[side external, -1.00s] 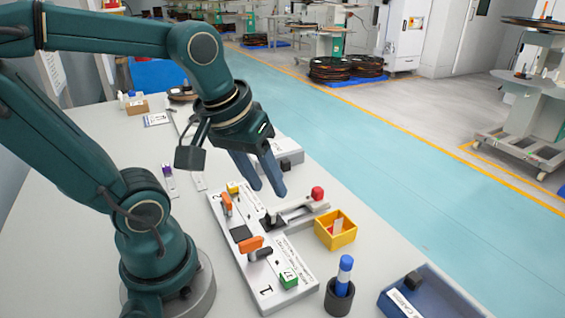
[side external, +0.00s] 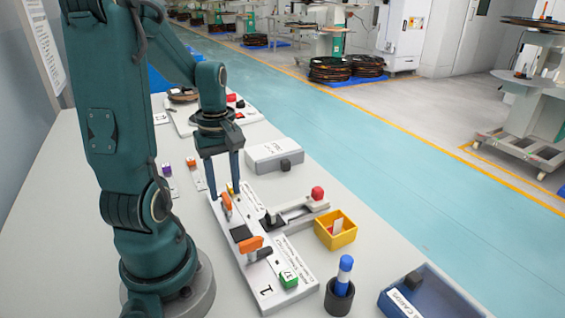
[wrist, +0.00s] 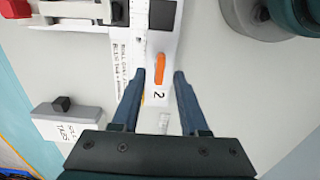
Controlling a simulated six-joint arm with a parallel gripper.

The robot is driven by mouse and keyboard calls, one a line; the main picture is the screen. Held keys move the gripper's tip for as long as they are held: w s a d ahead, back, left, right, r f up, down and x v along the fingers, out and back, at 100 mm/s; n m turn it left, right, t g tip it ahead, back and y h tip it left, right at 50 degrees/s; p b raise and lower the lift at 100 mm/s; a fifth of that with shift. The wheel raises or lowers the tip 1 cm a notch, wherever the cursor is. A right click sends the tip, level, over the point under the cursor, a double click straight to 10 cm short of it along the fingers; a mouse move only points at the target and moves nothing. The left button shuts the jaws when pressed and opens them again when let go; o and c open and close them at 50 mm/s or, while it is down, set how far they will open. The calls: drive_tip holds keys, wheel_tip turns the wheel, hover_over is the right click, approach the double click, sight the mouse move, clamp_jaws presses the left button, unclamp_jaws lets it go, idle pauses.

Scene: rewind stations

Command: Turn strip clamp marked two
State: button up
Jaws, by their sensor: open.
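The white fixture plate (side external: 285,270) lies on the table with two orange clamp levers. The clamp marked two (side external: 226,202) is the orange lever at its far end; in the wrist view this orange lever (wrist: 159,68) lies along the plate above the printed 2. The other orange lever (side external: 250,244) is nearer the end marked 1. My gripper (side external: 223,190) points down, open, over the far end of the plate. In the wrist view my gripper (wrist: 165,75) has a finger on each side of the plate, with nothing held. Its exact height above the lever is hard to tell.
A red-knobbed slide (side external: 318,193) sticks out beside the plate. A yellow bin (side external: 336,232), a cup with a blue marker (side external: 340,297) and a blue tray (side external: 440,300) stand on the right. A grey box (side external: 274,157) sits behind.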

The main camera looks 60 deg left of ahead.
drive_tip(key=shift+f, duration=0.95)
clamp_jaws()
